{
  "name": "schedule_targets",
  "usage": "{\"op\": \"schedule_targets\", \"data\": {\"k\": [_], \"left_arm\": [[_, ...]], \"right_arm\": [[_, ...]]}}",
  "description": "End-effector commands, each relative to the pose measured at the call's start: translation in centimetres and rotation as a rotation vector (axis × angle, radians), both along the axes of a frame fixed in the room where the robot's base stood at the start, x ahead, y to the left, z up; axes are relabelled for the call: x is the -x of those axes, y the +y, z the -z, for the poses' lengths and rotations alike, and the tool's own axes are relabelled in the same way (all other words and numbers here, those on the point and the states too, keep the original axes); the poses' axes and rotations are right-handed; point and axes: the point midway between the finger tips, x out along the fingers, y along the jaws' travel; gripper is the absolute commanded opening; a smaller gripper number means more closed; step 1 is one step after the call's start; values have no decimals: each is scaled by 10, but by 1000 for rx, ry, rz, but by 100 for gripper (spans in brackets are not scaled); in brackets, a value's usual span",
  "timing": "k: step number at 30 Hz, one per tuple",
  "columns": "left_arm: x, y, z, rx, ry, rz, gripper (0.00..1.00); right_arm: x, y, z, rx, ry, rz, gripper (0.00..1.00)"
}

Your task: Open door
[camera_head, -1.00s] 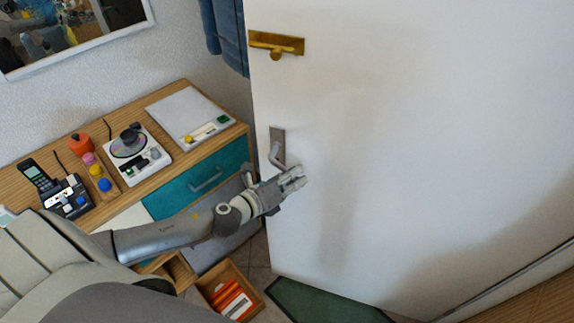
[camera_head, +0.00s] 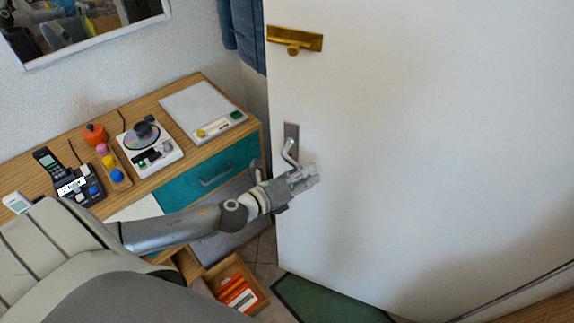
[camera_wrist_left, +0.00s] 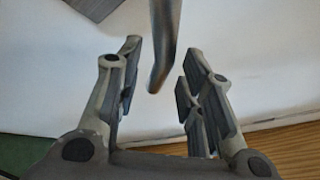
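The white door (camera_head: 410,130) fills the right side of the head view. It stands open at an angle, its free edge on the left, next to the dresser. Its grey lever handle (camera_head: 291,150) is on a plate near that edge. My left gripper (camera_head: 310,177) is just below and right of the handle, in front of the door. In the left wrist view, my left gripper (camera_wrist_left: 157,95) has its fingers spread. The handle bar (camera_wrist_left: 165,45) hangs down between them, with gaps on both sides. My right gripper is in no view.
A brass fitting (camera_head: 295,41) is on the door above the handle. A wooden dresser (camera_head: 150,108) with a teal drawer (camera_head: 205,172) stands left of the door. A low open drawer (camera_head: 262,297) holds orange items. A green mat (camera_head: 325,300) lies by the door's foot.

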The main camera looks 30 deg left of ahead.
Motion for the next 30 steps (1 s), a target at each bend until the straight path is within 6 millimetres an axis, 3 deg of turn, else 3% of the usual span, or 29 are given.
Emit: {"op": "schedule_targets", "data": {"k": [18, 30], "left_arm": [[77, 22, -18, 2, 3, 0, 35], [104, 30, -27, 0, -1, 1, 35]], "right_arm": [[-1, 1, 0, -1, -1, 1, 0], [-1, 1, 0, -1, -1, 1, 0]]}}
